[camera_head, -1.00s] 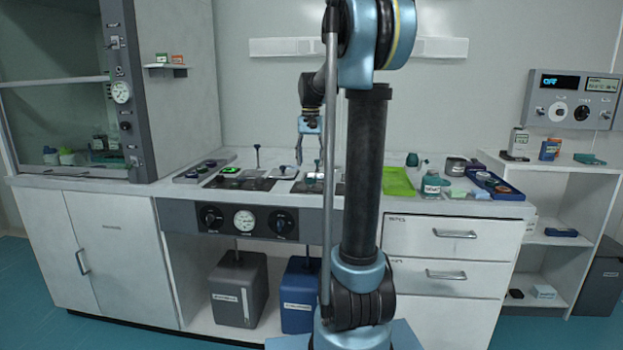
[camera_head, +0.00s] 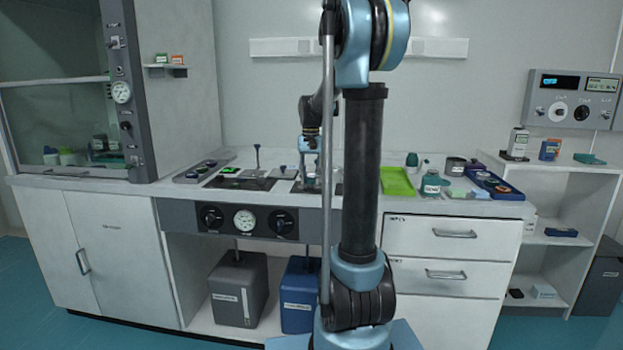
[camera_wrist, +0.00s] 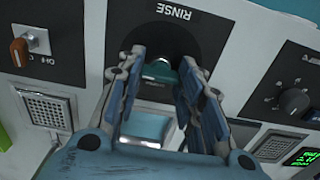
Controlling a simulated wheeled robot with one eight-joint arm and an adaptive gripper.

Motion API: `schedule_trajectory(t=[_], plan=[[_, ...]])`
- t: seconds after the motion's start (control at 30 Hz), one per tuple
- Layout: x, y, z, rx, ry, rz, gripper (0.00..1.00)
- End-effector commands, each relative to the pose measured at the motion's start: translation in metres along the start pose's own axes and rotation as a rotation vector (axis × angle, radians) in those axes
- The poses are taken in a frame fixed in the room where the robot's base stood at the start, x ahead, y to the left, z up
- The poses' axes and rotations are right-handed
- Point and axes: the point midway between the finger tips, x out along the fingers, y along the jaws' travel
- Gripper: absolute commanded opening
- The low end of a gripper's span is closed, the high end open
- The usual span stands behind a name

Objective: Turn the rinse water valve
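The rinse valve shows in the wrist view as a teal handle (camera_wrist: 160,72) in a dark round panel labelled RINSE. My gripper (camera_wrist: 163,62) is open, with one finger on each side of the teal handle. A small gap seems to remain beside the right finger; contact is hard to tell. In the head view my gripper (camera_head: 309,176) is low over the worktop behind my own arm column, and the valve is too small and covered to make out there.
An orange-handled switch (camera_wrist: 20,50) and a black knob (camera_wrist: 293,101) flank the rinse panel. Square grilles sit in the worktop nearby. In the head view, a green mat (camera_head: 397,182), bottles and a blue tray (camera_head: 497,186) stand to the right on the worktop.

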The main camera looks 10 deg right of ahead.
Motion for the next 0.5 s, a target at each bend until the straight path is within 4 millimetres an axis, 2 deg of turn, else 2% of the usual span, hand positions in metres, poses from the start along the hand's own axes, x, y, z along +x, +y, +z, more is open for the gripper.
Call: schedule_trajectory(t=[0.03,0.1,0.3,0.5], plan=[[-0.0001,0.0001,0.0,0.0,0.0,0.0,0.14],[-0.0001,0.0001,0.0,0.0,0.0,0.0,0.0],[-0.0002,0.0002,-0.0001,0.0,0.0,0.0,0.01],[-0.0001,0.0005,-0.0002,0.001,0.0,0.0,0.46]])
